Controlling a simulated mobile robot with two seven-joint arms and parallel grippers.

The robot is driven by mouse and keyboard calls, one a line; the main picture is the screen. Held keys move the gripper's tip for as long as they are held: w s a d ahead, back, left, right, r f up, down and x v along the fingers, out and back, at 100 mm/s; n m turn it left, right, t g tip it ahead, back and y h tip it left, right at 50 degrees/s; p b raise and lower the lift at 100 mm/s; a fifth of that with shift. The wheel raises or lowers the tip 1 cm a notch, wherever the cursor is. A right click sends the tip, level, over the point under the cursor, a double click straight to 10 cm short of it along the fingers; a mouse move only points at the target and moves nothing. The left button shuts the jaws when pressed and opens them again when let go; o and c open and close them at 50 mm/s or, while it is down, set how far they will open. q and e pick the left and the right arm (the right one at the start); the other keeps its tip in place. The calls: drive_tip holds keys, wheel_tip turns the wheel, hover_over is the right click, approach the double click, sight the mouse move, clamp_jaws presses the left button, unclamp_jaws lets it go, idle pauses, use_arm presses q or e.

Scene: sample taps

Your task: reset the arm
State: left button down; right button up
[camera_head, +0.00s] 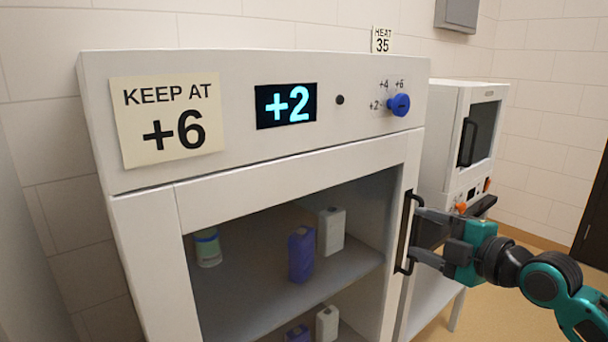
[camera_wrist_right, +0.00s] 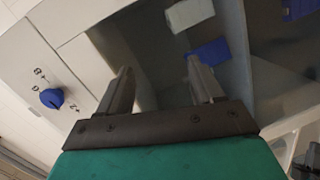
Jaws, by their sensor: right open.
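My right gripper (camera_head: 422,238) is at the right side of the white cabinet (camera_head: 150,245), beside the dark vertical door handle (camera_head: 406,235). Its two fingers are apart, one near the handle's upper part and one near its lower end; I cannot tell whether they touch it. In the right wrist view the open fingers (camera_wrist_right: 160,88) point toward the cabinet front, with nothing seen held between them. The arm reaches in from the right. My left gripper is not in view.
The cabinet display (camera_head: 286,105) reads +2, and a note (camera_head: 167,119) says KEEP AT +6. A blue knob (camera_head: 399,105) sits at the panel's right. Bottles and cartons (camera_head: 301,254) stand on shelves inside. A second white appliance (camera_head: 450,130) stands behind, close to the arm.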

use_arm(q)
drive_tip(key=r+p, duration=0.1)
drive_tip(key=p, duration=0.1)
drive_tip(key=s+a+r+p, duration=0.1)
drive_tip(key=p, duration=0.1)
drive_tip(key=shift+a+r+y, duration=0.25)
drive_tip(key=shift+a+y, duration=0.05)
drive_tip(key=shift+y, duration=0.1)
use_arm(e)
drive_tip(key=s+a+f+m+g+h, duration=0.1)
drive_tip(key=s+a+f+m+h, duration=0.1)
drive_tip(key=s+f+m, duration=0.7)
drive_tip(key=s+a+f+m+g+h, duration=0.2)
drive_tip(key=s+f+m+h, duration=0.2)
drive_tip(key=s+f+m, duration=0.5)
drive_tip(key=s+f, duration=0.7)
drive_tip(key=f, duration=0.3)
drive_tip(key=shift+s+f+m, duration=0.15)
drive_tip(key=shift+f+m, duration=0.05)
drive_tip(key=shift+m, duration=0.2)
